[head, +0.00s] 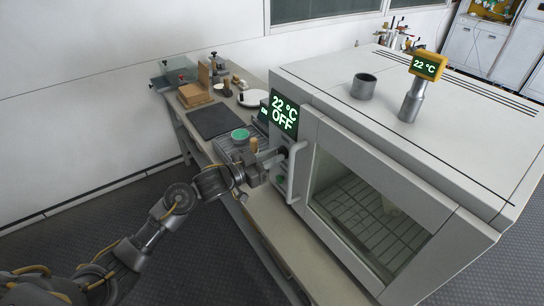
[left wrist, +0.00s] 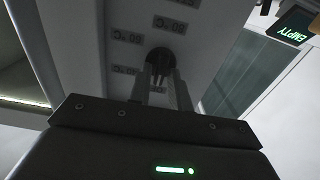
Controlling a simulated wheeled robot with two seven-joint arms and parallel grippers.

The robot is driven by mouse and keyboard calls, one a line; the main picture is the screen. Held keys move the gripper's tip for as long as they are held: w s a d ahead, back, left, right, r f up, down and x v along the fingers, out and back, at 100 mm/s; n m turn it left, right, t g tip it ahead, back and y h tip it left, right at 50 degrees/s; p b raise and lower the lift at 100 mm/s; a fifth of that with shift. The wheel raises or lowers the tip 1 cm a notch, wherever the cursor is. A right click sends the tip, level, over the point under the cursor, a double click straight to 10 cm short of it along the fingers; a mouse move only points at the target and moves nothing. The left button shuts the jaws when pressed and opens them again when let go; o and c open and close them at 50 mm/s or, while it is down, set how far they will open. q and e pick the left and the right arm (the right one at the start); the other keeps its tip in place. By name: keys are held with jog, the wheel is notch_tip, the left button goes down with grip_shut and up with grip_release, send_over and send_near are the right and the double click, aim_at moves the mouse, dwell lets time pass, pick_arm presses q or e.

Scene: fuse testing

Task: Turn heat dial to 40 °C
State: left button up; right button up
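The white oven (head: 400,165) stands at the right, its door shut. Its green display (head: 283,112) reads 22 °C and OFF. The black heat dial (left wrist: 165,54) sits on the oven's front panel, with small temperature labels (left wrist: 127,38) around it that are hard to read. In the head view the dial is mostly hidden by my gripper. My left gripper (head: 272,162) is at the panel, pointing at the dial. In the left wrist view its two fingers (left wrist: 161,82) are apart, their tips at the dial; whether they touch it I cannot tell. My right gripper is not in view.
A yellow-headed thermometer (head: 428,65) reading 22 °C and a grey cup (head: 363,86) stand on the oven top. The door handle (head: 294,170) is close beside my left gripper. A bench (head: 255,205) with a dark mat (head: 214,120) and a green-topped item (head: 240,135) lies left of the oven.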

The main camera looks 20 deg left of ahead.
pick_arm(q)
grip_shut()
jog(key=shift+m, duration=0.3)
jog(key=shift+s+d+f+m+b, duration=0.1)
jog(key=shift+m+b, duration=1.6)
jog(key=shift+m, duration=1.05)
jog(key=shift+d+f+m+b, duration=0.1)
jog(key=shift+m+b, duration=1.55)
jog(key=shift+m, duration=1.1)
jog(key=shift+r, duration=0.1)
